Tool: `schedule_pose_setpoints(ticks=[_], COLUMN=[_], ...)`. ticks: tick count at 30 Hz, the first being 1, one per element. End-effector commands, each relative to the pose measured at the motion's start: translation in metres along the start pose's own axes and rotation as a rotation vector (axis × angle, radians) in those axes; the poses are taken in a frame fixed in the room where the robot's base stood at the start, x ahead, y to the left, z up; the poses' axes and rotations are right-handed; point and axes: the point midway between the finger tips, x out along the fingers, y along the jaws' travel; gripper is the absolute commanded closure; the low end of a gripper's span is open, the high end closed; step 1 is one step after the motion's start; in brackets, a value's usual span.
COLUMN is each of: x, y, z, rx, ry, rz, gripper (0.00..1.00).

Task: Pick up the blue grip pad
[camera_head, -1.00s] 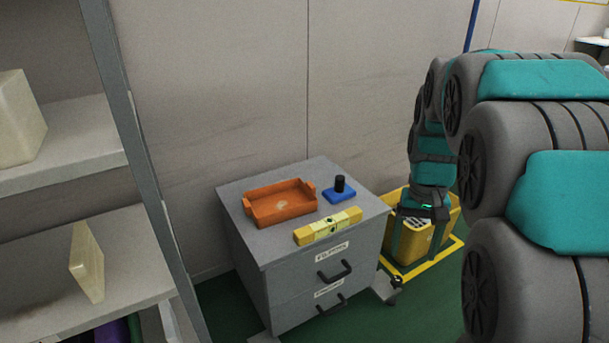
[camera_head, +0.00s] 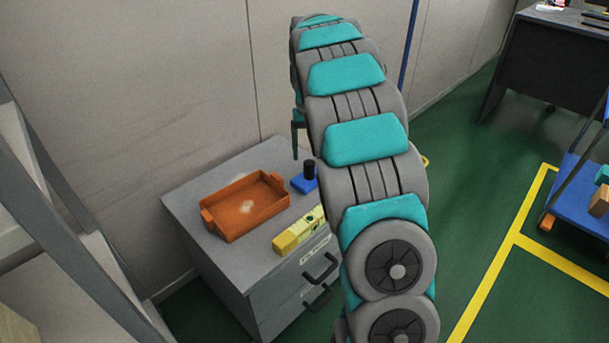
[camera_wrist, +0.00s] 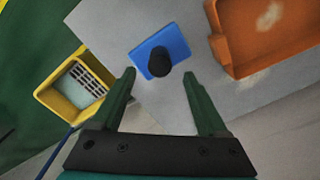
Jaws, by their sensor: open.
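The blue grip pad (camera_head: 302,183) is a flat blue plate with an upright black knob, on the grey cabinet top. In the head view it stands just right of the orange tray, its right side close to or partly behind my arm. In the wrist view the pad (camera_wrist: 162,50) lies beyond my fingertips, roughly centred between them, with the black knob pointing toward me. My gripper (camera_wrist: 160,72) is open and empty, with a dark green finger on each side. In the head view one finger shows above and behind the pad; the rest is hidden by my arm.
An orange tray (camera_head: 207,220) sits left of the pad, and a yellow level (camera_head: 290,238) lies at the cabinet's front edge. The wrist view shows a yellow bin (camera_wrist: 47,93) beside the cabinet (camera_wrist: 110,25). A shelf rack (camera_head: 60,225) stands at left.

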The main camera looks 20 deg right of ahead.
Motion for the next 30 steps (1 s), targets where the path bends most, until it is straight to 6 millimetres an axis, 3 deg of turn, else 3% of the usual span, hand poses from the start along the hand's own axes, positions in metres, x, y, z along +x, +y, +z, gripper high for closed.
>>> schedule_pose_setpoints(ticks=[5, 13, 21, 30], x=[0.012, 0.049, 0.054, 0.054], y=[0.000, 0.001, 0.001, 0.001], z=[0.001, 0.005, 0.004, 0.004], rx=[0.000, 0.000, 0.000, 0.000], ry=[0.002, -0.002, 0.003, 0.003], rz=[0.000, -0.001, -0.001, -0.001], gripper=[0.23, 0.23, 0.23, 0.57])
